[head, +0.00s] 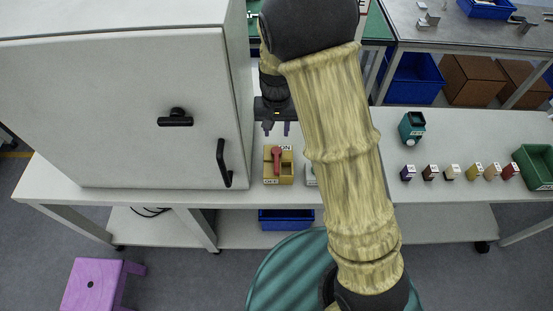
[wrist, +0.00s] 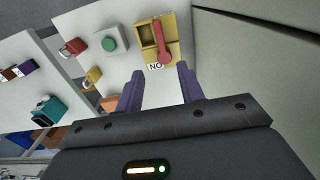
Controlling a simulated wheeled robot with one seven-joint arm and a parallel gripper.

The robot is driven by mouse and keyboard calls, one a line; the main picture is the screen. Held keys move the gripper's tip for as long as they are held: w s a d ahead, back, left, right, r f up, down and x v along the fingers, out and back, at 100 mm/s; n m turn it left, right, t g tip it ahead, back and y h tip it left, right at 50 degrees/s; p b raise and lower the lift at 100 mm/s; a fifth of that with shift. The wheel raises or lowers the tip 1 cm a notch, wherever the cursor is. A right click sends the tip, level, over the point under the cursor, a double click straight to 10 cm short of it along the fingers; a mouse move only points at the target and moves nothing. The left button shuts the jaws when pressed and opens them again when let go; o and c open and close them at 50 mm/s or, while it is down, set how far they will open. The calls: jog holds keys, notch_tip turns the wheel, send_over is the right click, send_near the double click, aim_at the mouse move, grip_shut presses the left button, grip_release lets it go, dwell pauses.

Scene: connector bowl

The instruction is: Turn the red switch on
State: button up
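The red switch (head: 277,160) is a red lever on a yellow box on the white table, just right of the white cabinet. An ON label is at the box's far edge and an OFF label at its near left corner. The lever's wider end is toward the ON label; its exact tilt is hard to tell. The switch also shows at the top of the wrist view (wrist: 161,42), with the ON label upside down. My gripper (head: 276,129) is open and empty beyond the switch's ON side. In the wrist view its purple fingers (wrist: 160,82) are apart, short of the box.
The white cabinet (head: 120,105) stands close on the left, with a black handle (head: 223,163) near the switch. A green button box (wrist: 109,44) sits beside the switch, mostly hidden by my arm in the head view. Several small coloured blocks and a green bin (head: 536,167) are farther right.

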aim_at(277, 163)
notch_tip(277, 163, down, 16)
jog(key=p, duration=0.2)
jog(key=shift+f+p, duration=0.25)
jog(key=shift+p, duration=0.05)
grip_shut()
